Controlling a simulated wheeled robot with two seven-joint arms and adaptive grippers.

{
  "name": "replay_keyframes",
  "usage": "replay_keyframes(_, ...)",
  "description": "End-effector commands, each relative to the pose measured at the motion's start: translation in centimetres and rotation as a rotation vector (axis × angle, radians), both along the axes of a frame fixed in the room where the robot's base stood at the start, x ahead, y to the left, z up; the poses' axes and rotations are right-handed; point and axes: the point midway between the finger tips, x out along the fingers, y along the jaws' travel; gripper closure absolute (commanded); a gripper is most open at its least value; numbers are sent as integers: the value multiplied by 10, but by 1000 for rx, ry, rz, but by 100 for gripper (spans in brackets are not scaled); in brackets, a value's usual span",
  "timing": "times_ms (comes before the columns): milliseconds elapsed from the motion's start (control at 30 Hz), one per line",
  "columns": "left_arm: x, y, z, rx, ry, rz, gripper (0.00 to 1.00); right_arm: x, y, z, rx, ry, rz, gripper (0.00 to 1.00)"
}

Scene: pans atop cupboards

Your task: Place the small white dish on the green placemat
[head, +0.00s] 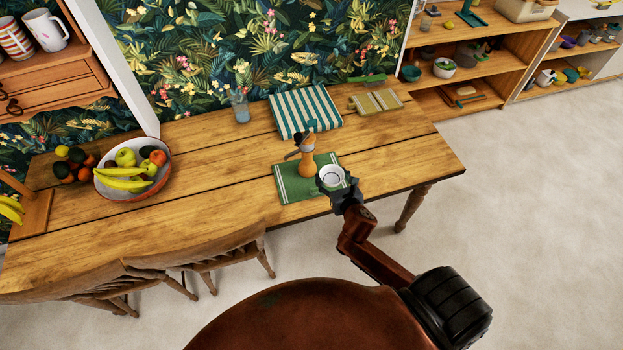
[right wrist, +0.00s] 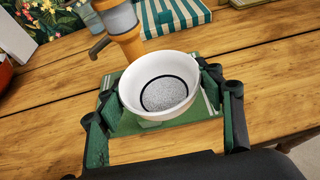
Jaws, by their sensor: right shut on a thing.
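The small white dish (head: 332,176) is held between the fingers of my right gripper (head: 338,192), over the right front part of the green placemat (head: 290,187). In the right wrist view the white dish (right wrist: 160,88) is upright, with a dark ring inside and the gripper's fingers (right wrist: 160,105) on either side of it. The placemat (right wrist: 190,115) shows below and around the dish. I cannot tell whether the dish touches the mat. My left gripper is not in view.
An orange grinder-like object (head: 307,160) stands on the placemat, close behind the dish. A striped cloth (head: 305,110), a glass (head: 240,107) and a fruit bowl (head: 155,188) are on the wooden table (head: 220,165). Chairs (head: 215,250) stand at the front edge.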

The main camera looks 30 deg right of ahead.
Motion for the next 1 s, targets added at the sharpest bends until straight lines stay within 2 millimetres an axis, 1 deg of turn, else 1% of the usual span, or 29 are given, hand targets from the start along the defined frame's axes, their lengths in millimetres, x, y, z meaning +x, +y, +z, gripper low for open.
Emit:
replay_keyframes(33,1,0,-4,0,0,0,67,14,4,-6,4,-4,-1,70)
replay_keyframes(167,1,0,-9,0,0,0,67,43,13,-20,5,-2,-1,70)
replay_keyframes(200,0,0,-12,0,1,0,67,49,15,-29,4,0,-3,70)
replay_keyframes(300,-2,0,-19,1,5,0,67,62,19,-49,4,2,-2,70)
replay_keyframes(400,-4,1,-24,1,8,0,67,73,21,-61,2,0,-1,70)
replay_keyframes(600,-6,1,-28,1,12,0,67,83,24,-72,1,0,0,70)
replay_keyframes(700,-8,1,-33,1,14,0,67,91,27,-83,3,0,1,70)
replay_keyframes(733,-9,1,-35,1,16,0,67,89,27,-91,5,3,-2,70)
replay_keyframes(833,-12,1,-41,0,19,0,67,88,27,-104,3,2,-1,70)
replay_keyframes(900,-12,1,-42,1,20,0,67,89,26,-109,2,1,-1,70)
replay_keyframes(1000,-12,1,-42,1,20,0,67,89,26,-110,0,1,1,70)
